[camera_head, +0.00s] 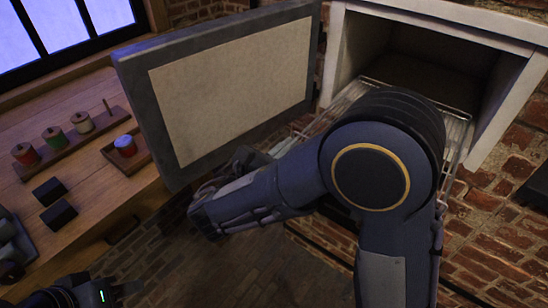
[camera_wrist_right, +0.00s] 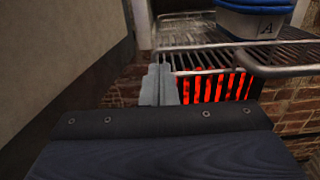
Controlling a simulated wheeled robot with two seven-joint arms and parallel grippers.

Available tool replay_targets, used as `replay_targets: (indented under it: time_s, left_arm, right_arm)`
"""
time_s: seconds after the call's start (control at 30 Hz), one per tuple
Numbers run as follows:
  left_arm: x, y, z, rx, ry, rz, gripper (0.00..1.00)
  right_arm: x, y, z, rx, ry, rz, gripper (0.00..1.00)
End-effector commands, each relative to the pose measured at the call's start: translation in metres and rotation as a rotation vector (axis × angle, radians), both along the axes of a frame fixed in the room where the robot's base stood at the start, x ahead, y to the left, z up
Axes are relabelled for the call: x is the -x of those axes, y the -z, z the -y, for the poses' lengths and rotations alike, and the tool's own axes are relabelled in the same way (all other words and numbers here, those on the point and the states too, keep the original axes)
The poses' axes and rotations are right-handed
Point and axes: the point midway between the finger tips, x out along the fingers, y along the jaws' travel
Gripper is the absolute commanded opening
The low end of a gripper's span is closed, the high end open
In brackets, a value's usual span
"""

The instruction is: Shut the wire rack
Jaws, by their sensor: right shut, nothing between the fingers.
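The wire rack (camera_head: 458,130) sticks out of the open white cabinet (camera_head: 430,12), partly hidden behind my right arm in the head view. The right wrist view shows its bars and front rail (camera_wrist_right: 285,71) close up. A grey-blue container (camera_wrist_right: 258,22) marked "A", with a blue rim, stands on the rack. My right gripper (camera_wrist_right: 160,84) is shut and empty, just left of the rack's near end; I cannot tell whether it touches. My left gripper (camera_head: 122,290) is at the lower left, far from the rack; its jaws are unclear.
The cabinet door (camera_head: 230,90) stands wide open on the left, close to my right forearm. A glowing red grille (camera_wrist_right: 215,86) shows below the rack. A wooden bench (camera_head: 90,165) at left holds spools (camera_head: 54,137) and dark blocks (camera_head: 58,214).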

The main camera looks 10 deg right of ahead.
Motion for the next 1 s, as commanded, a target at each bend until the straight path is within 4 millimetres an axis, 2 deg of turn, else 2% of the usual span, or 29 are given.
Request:
replay_targets:
  time_s: [0.57,0.77,1.0]
  left_arm:
    - [0.000,-0.002,0.000,0.000,0.000,0.000,0.36]
    - [0.000,-0.011,0.000,0.000,0.000,0.000,0.36]
    - [0.000,-0.024,0.000,0.000,0.000,0.000,0.36]
  right_arm:
    - [-0.006,-0.001,0.007,-0.001,0.001,-0.001,0.00]
    - [-0.023,-0.002,0.029,0.001,0.005,-0.001,0.00]
    - [-0.061,-0.002,0.075,0.001,0.008,-0.002,0.00]
